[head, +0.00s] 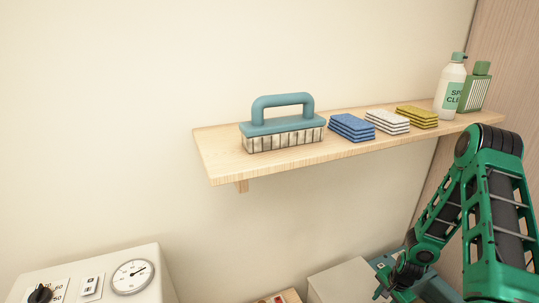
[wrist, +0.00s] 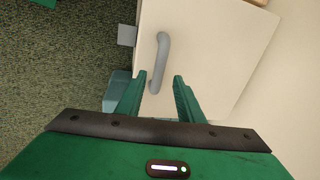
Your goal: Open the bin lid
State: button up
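The bin has a flat cream lid, seen from above in the wrist view (wrist: 215,55), with a grey bar handle (wrist: 162,55) near its left side. The lid looks closed. In the head view, a cream box top (head: 340,283) at the bottom edge appears to be the same bin, partly cut off. My gripper (wrist: 159,75) is open, its two green fingers apart on either side of the handle's near end. I cannot tell whether they touch it. In the head view my gripper (head: 385,283) is small, just right of the cream top.
A wooden shelf (head: 225,165) above holds a teal brush (head: 283,122), blue, white and yellow sponges and bottles. A cream appliance with a dial (head: 133,276) stands at lower left. Green carpet (wrist: 60,80) lies open left of the lid; a wall (wrist: 295,80) is at right.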

jog(key=s+d+r+n+g+h, duration=0.1)
jog(key=s+r, duration=0.1)
jog(key=r, duration=0.8)
jog(key=s+d+r+n, duration=0.2)
jog(key=s+r, duration=0.1)
jog(key=r, duration=0.7)
jog(key=s+d+r+n+g+h, duration=0.1)
jog(key=s+r, duration=0.1)
jog(key=r, duration=0.7)
jog(key=s+a+r+n, duration=0.1)
jog(key=s+a+r, duration=0.2)
jog(key=s+r, duration=0.5)
jog(key=s+a+r+n+y, duration=0.1)
jog(key=s+a+r, duration=0.3)
jog(key=s+r, duration=0.4)
jog(key=s, duration=0.4)
jog(key=shift+r+n, duration=0.35)
jog(key=shift+n, duration=0.05)
jog(key=shift+s+a+r, duration=0.1)
jog(key=shift+s+a, duration=0.05)
jog(key=shift+s, duration=0.2)
jog(key=shift+c, duration=0.7)
jog(key=shift+s+y, duration=0.2)
jog(key=shift+y, duration=0.1)
grip_shut()
